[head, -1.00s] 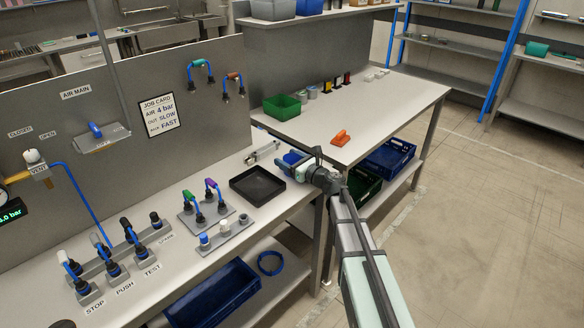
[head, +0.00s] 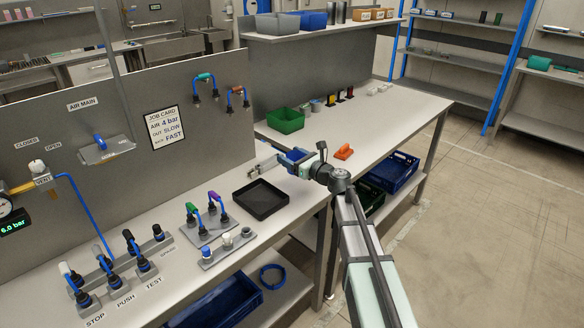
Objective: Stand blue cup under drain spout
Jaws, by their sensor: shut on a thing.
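My gripper (head: 292,158) is over the near bench, to the right of the black tray (head: 261,200). It is shut on a small dark blue thing (head: 297,154). This may be the blue cup, but it is too small and too covered by the fingers to be sure of its shape. A grey metal fixture (head: 262,163) stands just left of the gripper; I cannot tell if they touch. I cannot make out a drain spout. A small holder (head: 226,250) carries a blue-topped, a white and a grey piece.
A green bin (head: 286,120) and an orange tool (head: 344,152) are on the far bench. Hose fittings (head: 207,222) stand behind the holder. A grey panel (head: 215,130) closes the near bench's back. Blue crates (head: 393,172) sit below.

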